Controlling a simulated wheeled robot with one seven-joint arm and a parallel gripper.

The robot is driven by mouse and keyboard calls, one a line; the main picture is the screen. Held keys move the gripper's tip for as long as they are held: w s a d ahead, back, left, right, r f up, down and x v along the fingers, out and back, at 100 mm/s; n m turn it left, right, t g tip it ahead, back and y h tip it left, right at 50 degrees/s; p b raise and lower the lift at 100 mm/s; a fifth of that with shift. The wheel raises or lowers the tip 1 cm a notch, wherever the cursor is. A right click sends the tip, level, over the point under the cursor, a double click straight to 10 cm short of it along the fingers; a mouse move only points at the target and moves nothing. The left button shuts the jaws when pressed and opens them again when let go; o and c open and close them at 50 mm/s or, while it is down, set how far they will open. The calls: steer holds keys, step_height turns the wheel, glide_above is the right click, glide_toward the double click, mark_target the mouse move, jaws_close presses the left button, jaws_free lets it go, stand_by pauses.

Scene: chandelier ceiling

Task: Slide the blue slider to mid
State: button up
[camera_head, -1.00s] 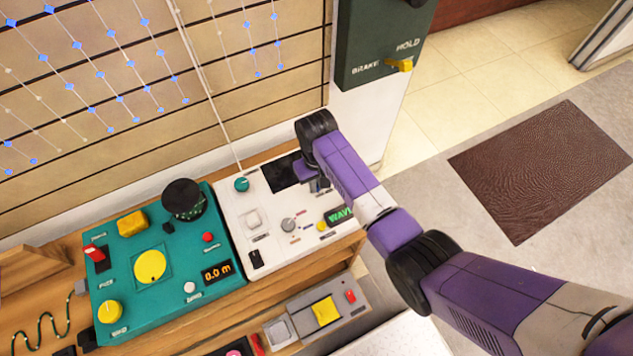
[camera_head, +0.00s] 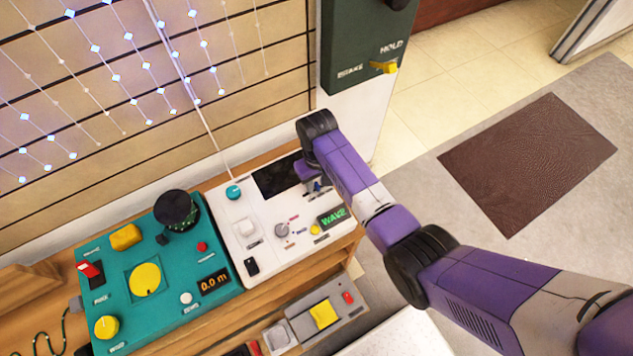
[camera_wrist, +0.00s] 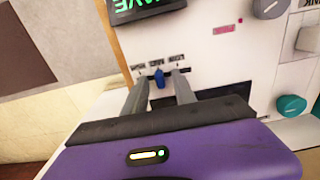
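The blue slider (camera_wrist: 159,78) is a small upright blue knob on the white panel (camera_head: 225,211). In the wrist view it stands between the two grey fingers of my gripper (camera_wrist: 158,83), beside a row of three small upside-down labels (camera_wrist: 157,67). Both fingers are apart, with a visible gap on each side of the slider; whether one touches it I cannot tell. In the head view my gripper (camera_head: 318,186) is over the panel's right part, and my arm partly hides that area.
The panel also carries a dark screen (camera_head: 277,178), a green WAVE display (camera_head: 332,217), a teal knob (camera_head: 233,192) and a grey knob (camera_head: 282,230). A teal console (camera_head: 120,285) sits to the left. A green brake box (camera_head: 350,50) hangs behind.

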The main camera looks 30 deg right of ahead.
steer(key=shift+r, duration=3.9)
steer(key=w+r+t, duration=0.4)
steer(key=w+t, duration=0.1)
steer(key=w, duration=0.4)
step_height(320, 180, up, 8)
steer(key=f+t, duration=0.1)
steer(key=t, duration=0.9)
glide_above(317, 185)
steer(key=s+a, duration=0.3)
steer(key=s, duration=0.1)
steer(key=r+v, duration=0.2)
steer(key=v, duration=3)
steer(key=shift+d, duration=0.2)
steer(key=shift+w, duration=0.1)
